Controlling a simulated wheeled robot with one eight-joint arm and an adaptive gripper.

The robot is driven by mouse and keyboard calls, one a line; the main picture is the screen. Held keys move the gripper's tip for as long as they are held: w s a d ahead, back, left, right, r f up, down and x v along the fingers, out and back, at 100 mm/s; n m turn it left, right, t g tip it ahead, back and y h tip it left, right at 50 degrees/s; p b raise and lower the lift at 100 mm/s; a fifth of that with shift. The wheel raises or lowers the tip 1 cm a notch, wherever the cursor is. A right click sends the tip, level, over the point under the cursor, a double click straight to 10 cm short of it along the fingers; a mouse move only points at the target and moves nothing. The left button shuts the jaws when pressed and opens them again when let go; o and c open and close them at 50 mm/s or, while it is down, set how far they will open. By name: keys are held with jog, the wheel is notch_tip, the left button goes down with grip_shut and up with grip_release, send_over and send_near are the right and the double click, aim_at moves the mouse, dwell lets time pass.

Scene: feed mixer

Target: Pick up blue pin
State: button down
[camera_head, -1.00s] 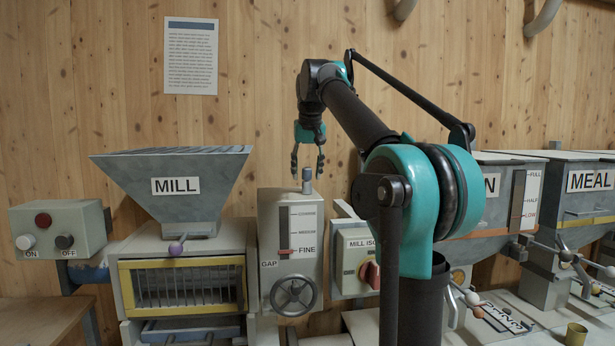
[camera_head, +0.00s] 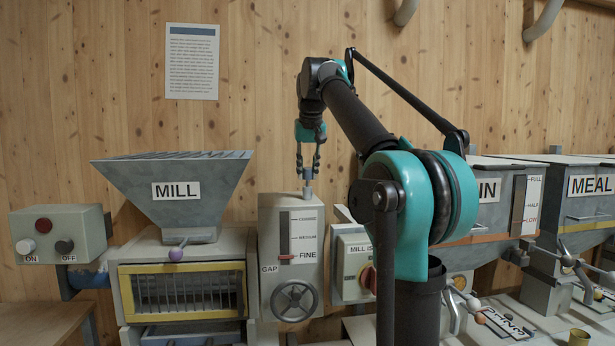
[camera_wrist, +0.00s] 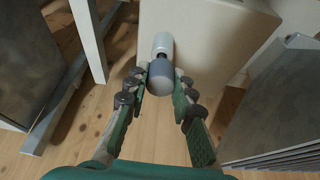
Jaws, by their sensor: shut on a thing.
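The blue pin is a short blue-grey cylinder (camera_head: 308,173) standing upright on top of the GAP box (camera_head: 269,225). A lighter grey metal socket (camera_head: 307,190) is under it. My gripper (camera_head: 308,176) points straight down with its fingers closed on the pin's sides. In the wrist view, the rounded head of the pin (camera_wrist: 161,80) sits between the two fingertips of my gripper (camera_wrist: 161,73). A thin dark neck shows between the head and the pale socket (camera_wrist: 163,45). The pin's lower end is hidden.
The MILL hopper (camera_head: 176,190) stands to the left and the mill isolator box (camera_head: 352,262) to the right, both close by. The GAP box has a red-marked slider scale (camera_head: 286,257) and a handwheel (camera_head: 294,300). The wooden wall (camera_head: 260,80) is behind.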

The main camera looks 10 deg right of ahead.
aim_at(307, 168)
jog(key=shift+r, duration=4.2)
jog(key=c, duration=2)
grip_release()
grip_shut()
jog(key=shift+w+f+m+g, duration=0.15)
jog(key=shift+f+g, duration=0.2)
jog(key=shift+f, duration=0.6)
jog(key=shift+w+f+m+g, duration=0.2)
jog(key=shift+f+g, duration=0.1)
jog(key=shift+f, duration=0.7)
jog(key=shift+w+f+m+g, duration=0.15)
jog(key=shift+f+g, duration=0.2)
jog(key=shift+f, duration=0.6)
jog(key=shift+s+x, duration=0.2)
jog(key=shift+x, duration=0.75)
jog(key=shift+s+x, duration=0.2)
jog(key=shift+x, duration=0.75)
